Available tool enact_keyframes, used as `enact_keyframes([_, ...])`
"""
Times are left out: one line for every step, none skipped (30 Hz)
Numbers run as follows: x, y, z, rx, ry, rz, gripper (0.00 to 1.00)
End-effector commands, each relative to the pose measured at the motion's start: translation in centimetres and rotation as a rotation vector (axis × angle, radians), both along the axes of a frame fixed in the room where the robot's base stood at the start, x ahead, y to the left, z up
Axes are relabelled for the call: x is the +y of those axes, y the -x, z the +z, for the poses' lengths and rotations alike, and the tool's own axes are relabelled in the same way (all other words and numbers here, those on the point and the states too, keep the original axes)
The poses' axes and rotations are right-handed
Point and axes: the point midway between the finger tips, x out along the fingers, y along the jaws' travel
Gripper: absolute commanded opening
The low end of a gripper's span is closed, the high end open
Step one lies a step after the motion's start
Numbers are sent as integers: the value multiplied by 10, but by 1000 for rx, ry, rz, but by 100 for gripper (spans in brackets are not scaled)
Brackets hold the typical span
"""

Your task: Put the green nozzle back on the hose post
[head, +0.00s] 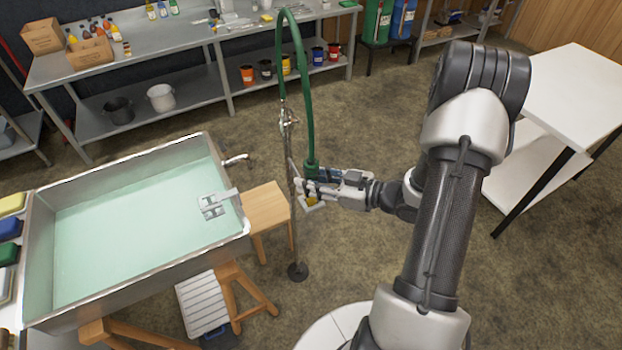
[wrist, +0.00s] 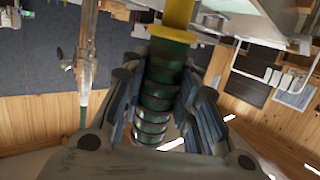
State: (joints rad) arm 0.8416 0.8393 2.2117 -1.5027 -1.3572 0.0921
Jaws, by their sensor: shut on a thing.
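The green nozzle (head: 312,169), with a yellow part below, is between the fingers of my gripper (head: 314,185). In the wrist view its ribbed green body (wrist: 157,90) and yellow collar (wrist: 178,15) show with a finger closed on each side. A green hose arcs from it up to the thin metal hose post (head: 294,225), which stands on a round dark foot. My gripper is just right of the post in the head view; whether the nozzle touches the post is unclear. The post with its metal fitting shows at left in the wrist view (wrist: 86,45).
A steel basin of pale green liquid (head: 140,235) is at left, with a wooden stool (head: 266,207) between it and the post. A metal workbench (head: 190,40) runs along the back. A white table (head: 575,95) is at right. The floor behind the post is clear.

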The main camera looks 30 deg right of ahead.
Motion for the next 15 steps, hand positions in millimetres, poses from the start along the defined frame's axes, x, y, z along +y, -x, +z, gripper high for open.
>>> enact_keyframes([0,0,-2,-2,-1,0,0])
enact_keyframes([0,0,-2,-2,-1,0,0])
enact_keyframes([0,0,-3,-1,-1,0,0])
enact_keyframes([0,0,-4,-2,-1,0,0])
enact_keyframes([0,0,-5,-2,-1,0,0])
enact_keyframes([0,0,-6,-2,0,0,0])
enact_keyframes([0,0,-6,-2,0,0,0])
enact_keyframes([0,0,-6,-2,0,0,0])
enact_keyframes([0,0,-6,-2,0,0,0])
enact_keyframes([0,0,-6,-2,0,0,0])
enact_keyframes([0,0,-6,-2,0,0,0])
enact_keyframes([0,0,-6,-2,0,0,0])
enact_keyframes([0,0,-6,-2,0,0,0])
enact_keyframes([0,0,-6,-2,0,0,0])
enact_keyframes([0,0,-6,-2,0,0,0])
